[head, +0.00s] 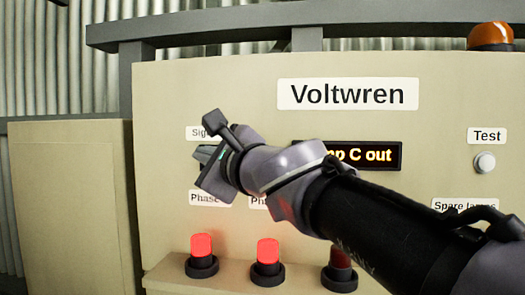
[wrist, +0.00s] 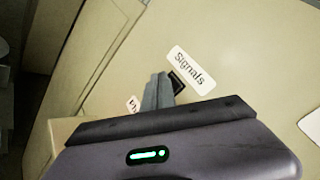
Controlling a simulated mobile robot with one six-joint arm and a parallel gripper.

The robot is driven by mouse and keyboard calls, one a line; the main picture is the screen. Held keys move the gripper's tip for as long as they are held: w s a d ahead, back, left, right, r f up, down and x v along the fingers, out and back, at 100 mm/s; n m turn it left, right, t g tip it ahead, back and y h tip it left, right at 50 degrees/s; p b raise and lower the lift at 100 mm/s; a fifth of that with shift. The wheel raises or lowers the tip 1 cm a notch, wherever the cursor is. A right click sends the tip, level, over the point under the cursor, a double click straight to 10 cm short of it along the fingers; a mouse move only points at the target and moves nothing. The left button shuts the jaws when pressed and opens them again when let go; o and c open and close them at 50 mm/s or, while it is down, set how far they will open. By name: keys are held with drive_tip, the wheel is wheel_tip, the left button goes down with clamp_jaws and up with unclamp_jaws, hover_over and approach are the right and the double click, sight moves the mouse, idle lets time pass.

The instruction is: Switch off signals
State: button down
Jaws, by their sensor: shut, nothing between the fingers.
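The white "Signals" label (wrist: 190,68) is on the beige panel in the wrist view. A small dark switch (wrist: 176,82) sits right beside it. My gripper (wrist: 157,80) is shut and empty, its fingertips overlapping the near side of the switch; I cannot tell whether they touch it. In the head view my gripper (head: 204,153) is at the panel just below the partly covered "Signals" label (head: 195,133). The switch is hidden there behind my gripper, and its position cannot be told.
Red lamps glow at the left (head: 201,247) and middle (head: 268,252) on a ledge; a third (head: 340,267) looks dark. A "Test" button (head: 485,162) is at right and an orange beacon (head: 491,36) on top.

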drive_tip(key=shift+w, duration=0.15)
idle(0.4)
drive_tip(key=shift+w, duration=0.35)
drive_tip(key=shift+w+r, duration=0.1)
drive_tip(key=shift+w, duration=0.2)
idle(0.6)
drive_tip(key=shift+s, duration=0.1)
drive_tip(key=shift+s, duration=0.75)
drive_tip(key=shift+s+a+f, duration=0.1)
drive_tip(key=shift+s+f, duration=0.1)
drive_tip(key=shift+s, duration=1.05)
drive_tip(key=shift+s+a+f, duration=0.1)
drive_tip(key=shift+s+f, duration=0.1)
drive_tip(key=shift+s, duration=1)
